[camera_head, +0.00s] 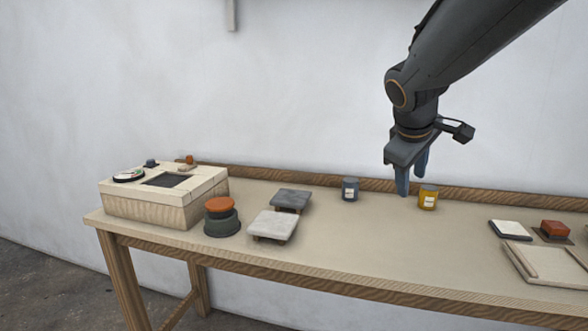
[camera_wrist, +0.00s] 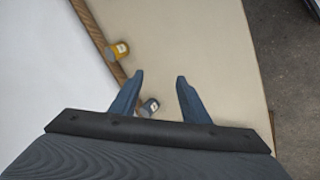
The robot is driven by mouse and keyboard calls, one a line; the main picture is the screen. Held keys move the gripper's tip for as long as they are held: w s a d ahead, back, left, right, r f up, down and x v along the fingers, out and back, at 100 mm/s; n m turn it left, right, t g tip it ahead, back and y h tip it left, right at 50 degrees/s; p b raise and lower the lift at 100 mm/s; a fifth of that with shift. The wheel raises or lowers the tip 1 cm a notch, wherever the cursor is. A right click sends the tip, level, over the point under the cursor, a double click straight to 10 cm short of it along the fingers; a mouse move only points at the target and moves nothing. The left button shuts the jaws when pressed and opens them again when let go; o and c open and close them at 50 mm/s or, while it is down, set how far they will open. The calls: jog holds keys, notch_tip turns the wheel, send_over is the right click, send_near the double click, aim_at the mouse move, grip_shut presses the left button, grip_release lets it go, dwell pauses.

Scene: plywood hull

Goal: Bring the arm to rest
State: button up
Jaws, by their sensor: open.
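My gripper (camera_head: 411,178) hangs from my dark arm, pointing down over the back part of the workbench (camera_head: 350,250). In the head view its fingertips overlap the space between a blue-grey can (camera_head: 350,189) and a yellow can (camera_head: 428,197). In the wrist view the two blue fingers stand apart with nothing held between their tips (camera_wrist: 160,76). The yellow can (camera_wrist: 117,51) shows beyond the left finger there, and the grey can (camera_wrist: 150,106) shows lower between the fingers. How high the fingertips are above the bench is hard to tell.
A wooden box (camera_head: 150,208) with a dark opening stands at the left end. Near it are an orange-topped green pot (camera_head: 221,217), a pale small stand (camera_head: 273,226) and a grey one (camera_head: 291,200). A shallow tray (camera_head: 545,265), a white-topped pad (camera_head: 510,229) and a red block (camera_head: 555,229) lie right.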

jog(key=s+a+f+m+g+y+p, duration=0.1)
jog(key=s+a+f+m+g, duration=0.2)
jog(key=s+f, duration=0.6)
jog(key=s+a+f+m+g+y+p, duration=0.2)
jog(key=s+f, duration=0.7)
jog(key=s, duration=0.5)
jog(key=shift+s+a+f+m+g, duration=0.25)
jog(key=shift+a+m+g, duration=0.25)
jog(key=shift+a+m, duration=0.6)
